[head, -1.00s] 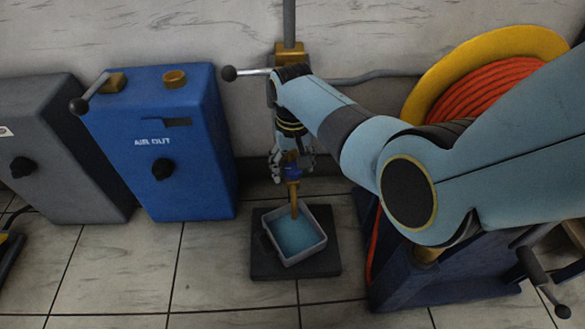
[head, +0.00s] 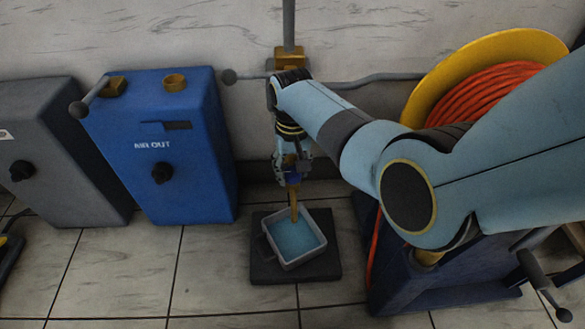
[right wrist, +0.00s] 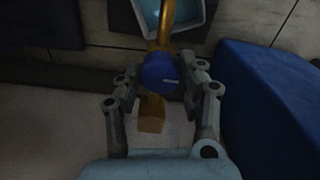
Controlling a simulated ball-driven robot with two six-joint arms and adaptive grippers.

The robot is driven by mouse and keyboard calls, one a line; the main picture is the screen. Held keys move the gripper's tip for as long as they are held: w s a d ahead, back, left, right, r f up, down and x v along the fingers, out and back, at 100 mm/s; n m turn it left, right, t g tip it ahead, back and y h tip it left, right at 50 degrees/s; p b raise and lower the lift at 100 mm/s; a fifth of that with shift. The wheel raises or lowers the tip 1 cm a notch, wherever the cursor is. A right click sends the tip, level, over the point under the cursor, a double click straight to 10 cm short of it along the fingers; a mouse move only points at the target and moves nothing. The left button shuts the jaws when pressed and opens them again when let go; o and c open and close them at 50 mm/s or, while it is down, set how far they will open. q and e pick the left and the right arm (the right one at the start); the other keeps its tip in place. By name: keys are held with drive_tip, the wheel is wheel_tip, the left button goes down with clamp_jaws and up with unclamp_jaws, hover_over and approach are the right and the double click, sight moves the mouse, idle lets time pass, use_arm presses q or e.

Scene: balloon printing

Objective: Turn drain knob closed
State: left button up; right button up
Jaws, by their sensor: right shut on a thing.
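The drain knob is blue and sits on a brass tap (head: 294,207). In the head view the knob (head: 293,178) shows only partly below my right gripper (head: 292,174), which reaches down onto it. In the right wrist view the round blue knob (right wrist: 161,72) has a small white mark pointing toward the right. The fingers of my right gripper (right wrist: 163,82) are shut on it from both sides. The brass spout ends over a grey tray (head: 322,250) holding blue liquid. My left gripper is not in view.
The tray stands on a dark base (head: 268,270) on the tiled floor. A blue AIR OUT box (head: 150,110) and a grey box (head: 60,150) stand to the left. An orange hose reel (head: 485,95) on a blue stand is at the right. A grey pipe runs along the wall.

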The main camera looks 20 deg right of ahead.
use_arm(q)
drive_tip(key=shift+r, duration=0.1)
use_arm(e)
drive_tip(key=shift+r+m, duration=0.1)
drive_tip(key=shift+m, duration=0.2)
drive_tip(key=shift+r+m+p, duration=0.1)
drive_tip(key=shift+m+p, duration=0.7)
drive_tip(key=shift+m, duration=0.2)
drive_tip(key=m+p, duration=0.1)
drive_tip(key=m, duration=0.3)
drive_tip(key=shift+m, duration=0.3)
drive_tip(key=m+p, duration=0.1)
drive_tip(key=m, duration=0.4)
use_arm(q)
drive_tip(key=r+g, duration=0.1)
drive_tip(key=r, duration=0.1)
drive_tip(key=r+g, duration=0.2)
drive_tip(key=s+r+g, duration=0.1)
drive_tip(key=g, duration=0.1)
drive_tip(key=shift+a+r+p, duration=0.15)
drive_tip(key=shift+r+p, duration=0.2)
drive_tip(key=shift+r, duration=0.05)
use_arm(e)
drive_tip(key=m, duration=0.5)
drive_tip(key=shift+f, duration=0.2)
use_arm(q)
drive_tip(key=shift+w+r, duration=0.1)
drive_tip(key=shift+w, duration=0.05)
use_arm(e)
drive_tip(key=shift+m, duration=0.5)
